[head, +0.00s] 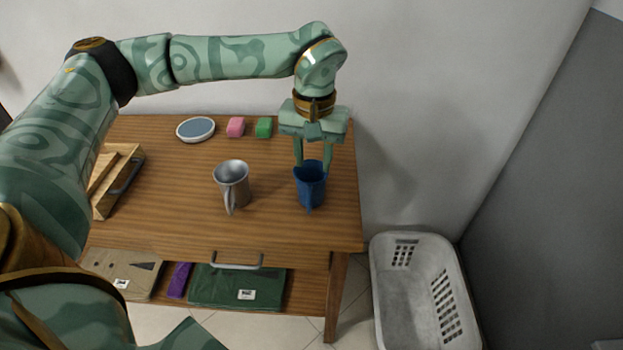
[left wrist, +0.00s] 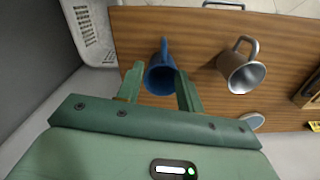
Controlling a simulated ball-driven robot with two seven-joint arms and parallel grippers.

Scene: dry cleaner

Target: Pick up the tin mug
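The tin mug (head: 232,182) is grey metal and stands upright on the wooden table, its handle toward the table's front edge. It also shows in the left wrist view (left wrist: 240,74), right of my left gripper. My left gripper (head: 313,167) points down over a blue mug (head: 311,190), which stands to the right of the tin mug. The fingers are apart, one on each side of the blue mug's rim. The left wrist view shows the blue mug (left wrist: 160,76) between the fingers; contact cannot be told. My right gripper is not in view.
A round grey-topped dish (head: 195,129), a pink block (head: 235,127) and a green block (head: 264,127) lie at the back of the table. A wooden box (head: 130,178) is at the left. A white basket (head: 405,310) stands on the floor at right. Folded items (head: 225,283) lie on the lower shelf.

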